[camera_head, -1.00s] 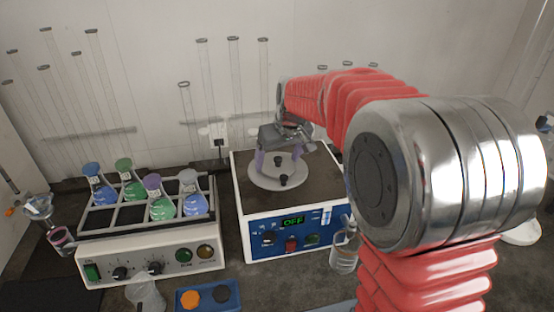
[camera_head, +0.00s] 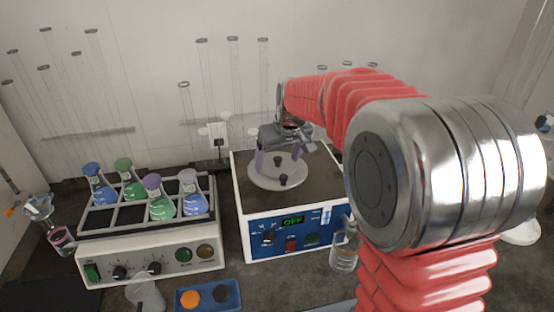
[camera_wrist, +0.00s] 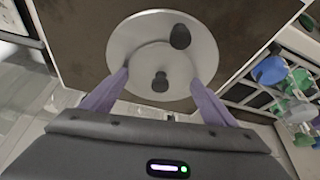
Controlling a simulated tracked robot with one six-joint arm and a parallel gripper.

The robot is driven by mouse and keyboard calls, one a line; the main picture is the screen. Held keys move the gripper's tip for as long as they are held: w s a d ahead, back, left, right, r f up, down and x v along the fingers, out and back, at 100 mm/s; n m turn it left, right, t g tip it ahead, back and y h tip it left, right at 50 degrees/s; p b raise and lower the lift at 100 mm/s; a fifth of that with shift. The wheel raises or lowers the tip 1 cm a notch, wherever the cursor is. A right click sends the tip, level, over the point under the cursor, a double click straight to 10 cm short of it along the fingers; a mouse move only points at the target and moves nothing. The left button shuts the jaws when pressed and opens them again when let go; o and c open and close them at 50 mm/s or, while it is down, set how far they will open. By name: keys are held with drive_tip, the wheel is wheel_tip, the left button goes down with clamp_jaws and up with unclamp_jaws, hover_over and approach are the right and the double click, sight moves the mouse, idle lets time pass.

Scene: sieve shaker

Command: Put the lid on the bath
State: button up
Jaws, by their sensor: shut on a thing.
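The lid (camera_head: 262,181) is a round light-grey disc with two black knobs, lying over the dark top of the bath. The bath (camera_head: 243,213) is a white box with a blue front panel and a lit OFF display. In the wrist view the lid (camera_wrist: 125,38) fills the centre, one knob between my fingers and the other farther off. My gripper (camera_wrist: 159,78) is shut on the lid, with its purple fingers apart at either side of the near knob. It also shows in the head view (camera_head: 278,160). Whether the lid touches the bath top cannot be told.
A white rack unit (camera_head: 150,257) with several coloured flasks stands left of the bath. A blue tray (camera_head: 208,296) with an orange and a dark piece lies in front. A glass bottle (camera_head: 344,253) stands close to the bath's front right corner.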

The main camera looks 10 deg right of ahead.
drive_tip(key=shift+s+f, duration=0.2)
drive_tip(key=shift+f, duration=0.45)
drive_tip(key=o, duration=1.1)
drive_tip(key=shift+a+r, duration=0.1)
drive_tip(key=shift+r, duration=0.05)
drive_tip(key=shift+w+r, duration=0.2)
drive_tip(key=shift+r, duration=2.9)
